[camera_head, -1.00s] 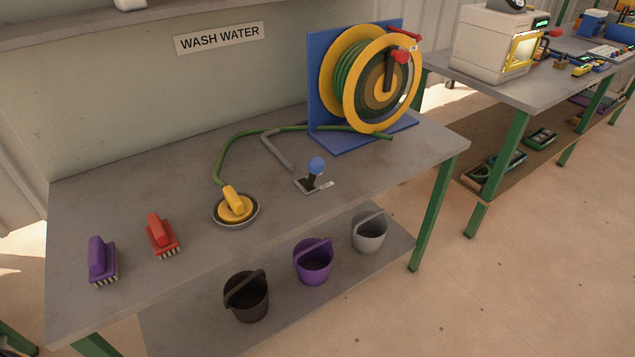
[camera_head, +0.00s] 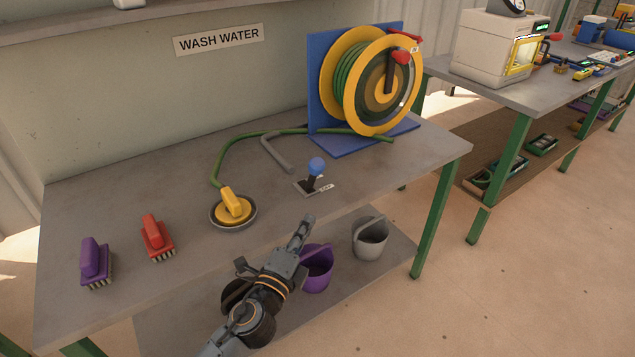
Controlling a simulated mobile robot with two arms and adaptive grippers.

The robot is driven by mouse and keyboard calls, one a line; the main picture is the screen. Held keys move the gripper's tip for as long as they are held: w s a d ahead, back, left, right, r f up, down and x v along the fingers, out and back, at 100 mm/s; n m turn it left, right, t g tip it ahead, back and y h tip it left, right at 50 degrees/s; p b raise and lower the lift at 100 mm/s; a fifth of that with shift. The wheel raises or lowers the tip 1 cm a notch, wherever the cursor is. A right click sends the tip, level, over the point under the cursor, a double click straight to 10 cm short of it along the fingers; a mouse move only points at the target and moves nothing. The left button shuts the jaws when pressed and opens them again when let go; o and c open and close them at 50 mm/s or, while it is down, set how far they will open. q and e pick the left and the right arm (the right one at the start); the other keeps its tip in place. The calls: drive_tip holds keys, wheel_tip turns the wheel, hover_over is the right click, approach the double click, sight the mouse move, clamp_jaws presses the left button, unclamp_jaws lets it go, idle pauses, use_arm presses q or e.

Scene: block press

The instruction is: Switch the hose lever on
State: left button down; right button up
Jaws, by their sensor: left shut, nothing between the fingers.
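The hose lever (camera_head: 315,173) has a blue ball knob on a dark base, near the front right part of the grey table. A small label lies beside its base; I cannot read it surely. The green hose (camera_head: 240,141) runs from the yellow and blue hose reel (camera_head: 370,85) to a yellow nozzle (camera_head: 234,203) in a round dish. My left gripper (camera_head: 306,221) is shut and empty, in front of the table's front edge, below and slightly left of the lever and apart from it. My right gripper is not in view.
A red brush (camera_head: 156,236) and a purple brush (camera_head: 95,261) stand at the table's left. A purple bucket (camera_head: 318,272) and a grey bucket (camera_head: 370,240) stand on the lower shelf; my arm partly hides the dark bucket. The table surface (camera_head: 370,165) right of the lever is clear.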

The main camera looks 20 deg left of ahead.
sight(313, 177)
use_arm(q)
drive_tip(key=shift+w, duration=0.1)
drive_tip(key=w+a+r+p, duration=0.1)
drive_tip(key=w+p, duration=0.1)
drive_tip(key=w, duration=1)
drive_tip(key=shift+w+a+r, duration=0.35)
drive_tip(key=shift+w+a, duration=0.05)
